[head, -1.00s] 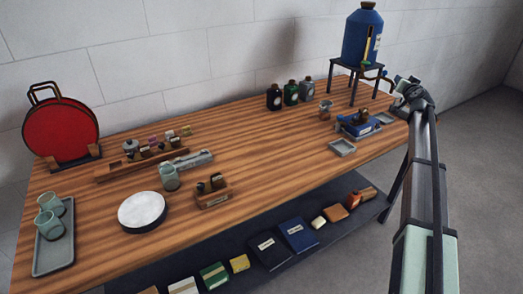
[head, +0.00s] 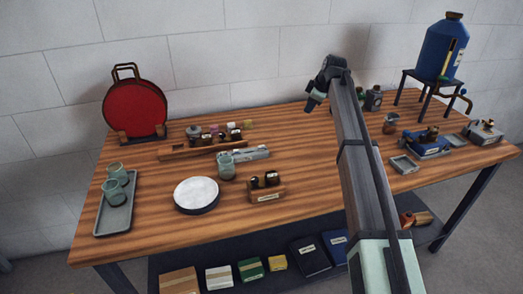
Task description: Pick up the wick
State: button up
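I cannot make out a wick for certain; the small items on the table are too small to tell apart. A small wooden holder with dark bottles (head: 266,195) stands nearer the middle. My gripper (head: 314,102) is high over the back of the table, right of the rack and apart from everything. Its fingers are small and dark, so I cannot tell whether it is open. My arm hides part of the table's right side.
A grey tray with glasses (head: 128,221), a white round dish (head: 196,194) and a red disc (head: 135,110) stand on the left. A blue tank (head: 437,50) on a stand and a blue device (head: 425,147) are on the right. Boxes and books (head: 309,256) fill the lower shelf.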

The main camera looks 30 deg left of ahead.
jog(key=s+a+n+g+h, duration=0.2)
jog(key=s+a+n, duration=0.2)
jog(key=s+a, duration=0.55)
jog(key=r+n+g+h, duration=0.1)
jog(key=r+n+h, duration=0.1)
jog(key=n+h, duration=0.1)
send_over(261, 149)
jog(key=f, duration=1.4)
jog(key=shift+s+a+f, duration=0.1)
jog(key=shift+s+a, duration=0.2)
jog(key=shift+a, duration=0.1)
jog(key=shift+c, duration=0.2)
grip_shut()
